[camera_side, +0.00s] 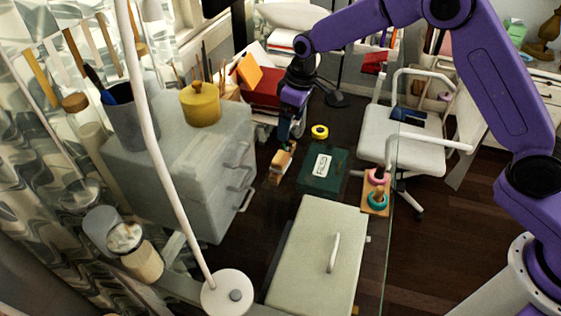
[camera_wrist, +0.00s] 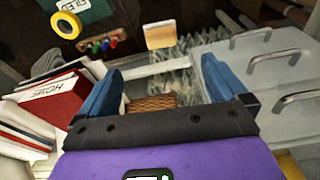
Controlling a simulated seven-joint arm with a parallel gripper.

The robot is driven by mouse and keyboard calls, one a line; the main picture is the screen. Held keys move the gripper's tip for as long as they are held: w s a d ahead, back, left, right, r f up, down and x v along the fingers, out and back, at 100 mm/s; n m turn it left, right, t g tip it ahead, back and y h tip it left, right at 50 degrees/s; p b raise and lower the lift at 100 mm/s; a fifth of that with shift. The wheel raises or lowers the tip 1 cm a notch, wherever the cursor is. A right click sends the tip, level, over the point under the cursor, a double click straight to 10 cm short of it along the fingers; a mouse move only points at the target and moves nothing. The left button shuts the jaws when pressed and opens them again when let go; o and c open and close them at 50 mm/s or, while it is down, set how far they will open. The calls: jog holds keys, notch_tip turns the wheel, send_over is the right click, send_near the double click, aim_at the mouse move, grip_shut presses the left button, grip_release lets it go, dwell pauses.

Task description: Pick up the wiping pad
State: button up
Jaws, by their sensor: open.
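A small tan block with a pale edge, which looks like the wiping pad (camera_side: 281,160), lies left of the green box in the side view. In the wrist view the pad (camera_wrist: 160,34) is at the top middle, beyond my fingertips. My gripper (camera_side: 285,132) points down just above and behind the pad in the side view. In the wrist view the two blue fingers of my gripper (camera_wrist: 162,85) are wide apart, with nothing held between them. The pad appears apart from the fingers; the exact height gap cannot be told.
A yellow tape ring (camera_side: 320,131) and a green box (camera_side: 322,170) lie right of the pad. A ring toy (camera_side: 376,196) is farther right. A grey drawer cabinet (camera_side: 190,160) stands left, a pale lidded case (camera_side: 315,255) in front. A red book (camera_wrist: 52,98) is near my gripper.

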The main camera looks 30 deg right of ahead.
send_over(280, 157)
jog(key=s+d, duration=0.1)
notch_tip(280, 157, down, 9)
jog(key=shift+d+f, duration=0.15)
jog(key=shift+w+a+f, duration=0.2)
jog(key=shift+f, duration=0.65)
jog(key=shift+w+a+f, duration=0.15)
jog(key=shift+f, duration=0.75)
jog(key=shift+w+a+f, duration=0.2)
jog(key=shift+f, duration=0.65)
jog(key=c, duration=1.1)
